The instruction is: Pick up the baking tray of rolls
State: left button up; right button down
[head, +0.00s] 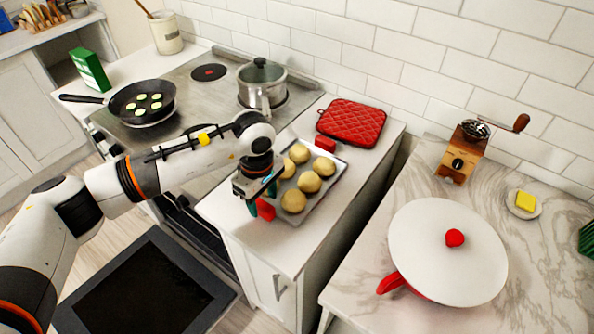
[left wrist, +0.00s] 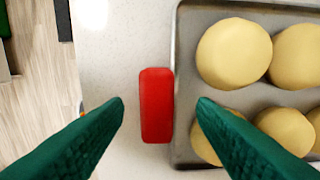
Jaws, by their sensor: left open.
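The grey metal baking tray (head: 317,207) holds several round pale rolls (head: 309,182) and lies flat on the white counter beside the stove. It has a red handle (head: 265,208) at its near end and another red handle (head: 325,144) at its far end. My left gripper (head: 262,203) is above the near handle, open, its green fingers pointing down. In the left wrist view the near red handle (left wrist: 156,105) lies between and beyond the two open fingertips (left wrist: 161,103), with the tray (left wrist: 185,100) to its right. My right gripper is in neither view.
A red quilted mat (head: 351,122) lies behind the tray. A steel pot (head: 262,85) and a pan with green-edged slices (head: 142,103) stand on the stove. The oven door (head: 145,290) is open below. A marble counter with a white-lidded red pan (head: 448,250) is at right, across a gap.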

pick_arm(q)
jog(key=shift+f, duration=1.3)
grip_shut()
jog(key=shift+r, duration=0.1)
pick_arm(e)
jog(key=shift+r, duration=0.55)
pick_arm(q)
jog(key=shift+w, duration=0.1)
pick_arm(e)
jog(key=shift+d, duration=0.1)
